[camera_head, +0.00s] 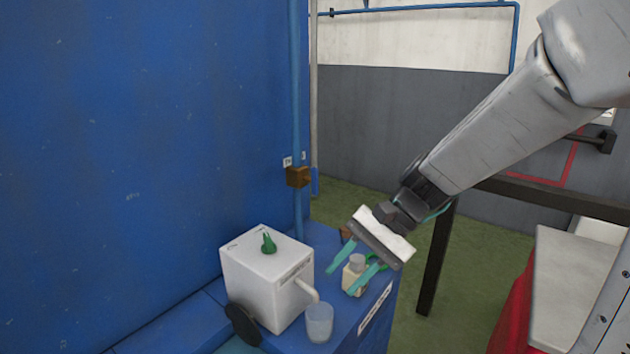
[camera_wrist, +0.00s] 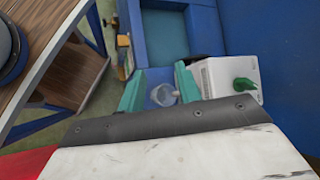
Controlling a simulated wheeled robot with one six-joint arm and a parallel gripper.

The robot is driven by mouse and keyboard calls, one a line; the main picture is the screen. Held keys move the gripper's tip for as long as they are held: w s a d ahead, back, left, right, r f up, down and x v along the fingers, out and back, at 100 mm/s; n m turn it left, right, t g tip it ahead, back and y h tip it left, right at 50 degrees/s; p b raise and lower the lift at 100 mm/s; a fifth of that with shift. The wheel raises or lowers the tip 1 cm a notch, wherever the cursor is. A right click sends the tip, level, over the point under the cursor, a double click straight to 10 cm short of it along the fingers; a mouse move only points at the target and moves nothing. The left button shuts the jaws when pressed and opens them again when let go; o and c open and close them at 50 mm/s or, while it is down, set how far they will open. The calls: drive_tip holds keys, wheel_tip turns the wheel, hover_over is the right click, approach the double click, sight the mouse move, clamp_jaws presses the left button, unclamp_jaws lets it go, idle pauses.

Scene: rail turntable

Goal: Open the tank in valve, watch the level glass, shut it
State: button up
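A brown valve body (camera_head: 298,177) sits on a vertical blue pipe against the blue wall. A blue lever (camera_head: 315,182) hangs down beside it; the small labels above are too small to read. I cannot make out a level glass for certain. My gripper (camera_head: 341,281) is open, its two teal fingers apart and pointing down-left, below and right of the valve in the picture. It appears over or in front of a small pale bottle (camera_head: 355,272).
A white box (camera_head: 262,277) with a green knob (camera_head: 269,242) and a spout stands on the blue ledge, the clear cup (camera_head: 319,322) by its spout. A dark post (camera_head: 436,260) and a white-topped table (camera_head: 570,285) stand right.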

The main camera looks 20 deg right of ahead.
drive_tip(key=w+d+f+m+t+y, duration=0.1)
drive_tip(key=w+m+t+y, duration=0.4)
drive_tip(key=w+m, duration=0.7)
drive_tip(key=m+t+h, duration=0.3)
drive_tip(key=m+t, duration=0.5)
drive_tip(key=t, duration=0.2)
approach(318, 180)
drive_tip(key=x, duration=1.1)
clamp_jaws()
